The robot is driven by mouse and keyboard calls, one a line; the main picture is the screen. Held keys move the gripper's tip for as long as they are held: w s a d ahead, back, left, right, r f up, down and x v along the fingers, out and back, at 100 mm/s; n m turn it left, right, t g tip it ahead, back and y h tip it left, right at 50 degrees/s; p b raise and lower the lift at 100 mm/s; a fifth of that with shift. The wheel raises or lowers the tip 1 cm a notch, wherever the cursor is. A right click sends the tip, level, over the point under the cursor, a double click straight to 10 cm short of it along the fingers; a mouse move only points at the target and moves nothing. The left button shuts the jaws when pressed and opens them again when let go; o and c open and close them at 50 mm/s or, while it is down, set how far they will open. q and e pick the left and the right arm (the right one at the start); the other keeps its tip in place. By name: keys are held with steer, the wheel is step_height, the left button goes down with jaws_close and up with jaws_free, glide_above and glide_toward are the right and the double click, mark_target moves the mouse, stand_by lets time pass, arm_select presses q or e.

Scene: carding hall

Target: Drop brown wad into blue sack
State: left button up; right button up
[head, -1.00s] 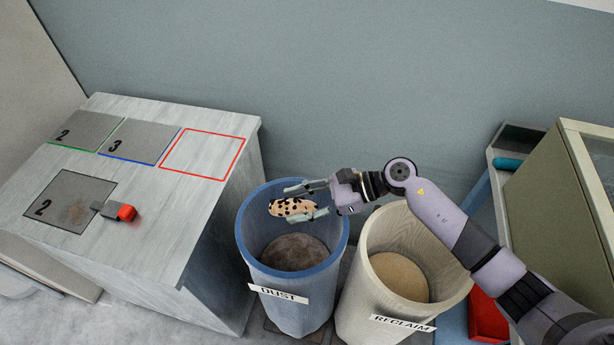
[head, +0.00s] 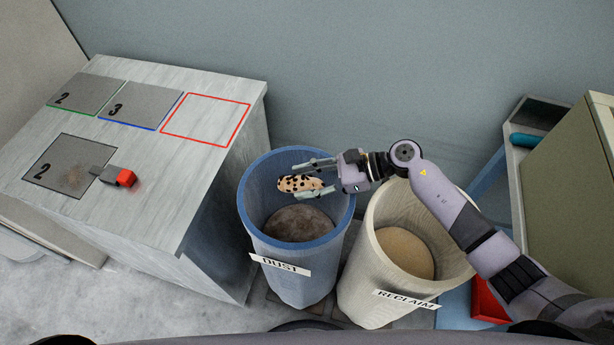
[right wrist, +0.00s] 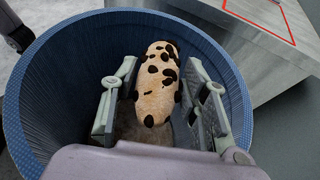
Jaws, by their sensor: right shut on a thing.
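The brown wad (head: 300,183) is a tan, oblong lump with dark blotches. My right gripper (head: 309,179) is shut on it, with one finger along each side, above the mouth of the blue sack (head: 295,257). The sack is a round, open blue container labelled DUST, with grey-brown matter low inside. In the right wrist view the wad (right wrist: 158,85) lies lengthwise between the fingers (right wrist: 158,105), with the blue rim (right wrist: 38,75) around them. My left gripper is not in view.
A cream container (head: 372,285) labelled RECLAIM stands close on the right. A grey bench (head: 150,190) with numbered plates and a red-ended block (head: 125,178) stands on the left. A red bin (head: 487,303) is at lower right. The wall is behind.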

steer(key=o, duration=1.2)
